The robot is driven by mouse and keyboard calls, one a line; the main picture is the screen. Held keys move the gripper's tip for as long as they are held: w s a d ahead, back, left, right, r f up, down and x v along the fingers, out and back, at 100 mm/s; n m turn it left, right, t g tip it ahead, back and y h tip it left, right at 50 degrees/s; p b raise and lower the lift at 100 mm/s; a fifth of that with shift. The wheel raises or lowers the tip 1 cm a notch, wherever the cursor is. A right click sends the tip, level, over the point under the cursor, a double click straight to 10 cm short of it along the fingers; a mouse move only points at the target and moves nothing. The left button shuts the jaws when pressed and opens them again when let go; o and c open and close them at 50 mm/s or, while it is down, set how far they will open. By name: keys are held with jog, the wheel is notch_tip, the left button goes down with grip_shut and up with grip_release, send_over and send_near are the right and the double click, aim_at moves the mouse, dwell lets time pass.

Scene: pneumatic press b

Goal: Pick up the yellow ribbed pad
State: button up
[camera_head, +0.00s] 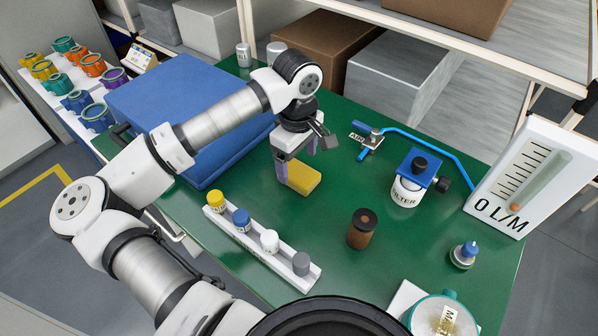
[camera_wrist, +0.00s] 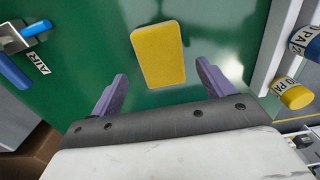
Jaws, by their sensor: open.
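The yellow ribbed pad (camera_head: 302,179) lies on the green table, just beside my gripper in the head view. In the wrist view the pad (camera_wrist: 158,55) lies flat on the green surface, ahead of and between the two purple fingers, with a gap to both. My gripper (camera_head: 296,165) points down over the table near the pad's far-left side. In the wrist view my gripper (camera_wrist: 160,88) is open and empty. The ribs on the pad cannot be made out.
A blue box (camera_head: 165,110) stands left of the pad. A white rack (camera_head: 262,245) with colored-cap cylinders lies in front. A brown cylinder (camera_head: 362,229), a filter unit (camera_head: 408,190), an air valve with blue tube (camera_head: 370,142) and a gauge board (camera_head: 530,180) stand to the right.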

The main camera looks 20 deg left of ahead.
aim_at(297, 172)
jog(key=shift+s+f+p, duration=0.2)
jog(key=shift+f+p, duration=0.2)
jog(key=shift+f, duration=1.3)
jog(key=c, duration=1.1)
jog(key=shift+r, duration=0.1)
notch_tip(297, 172, up, 20)
jog(key=b, duration=0.4)
jog(key=o, duration=0.4)
jog(key=c, duration=0.5)
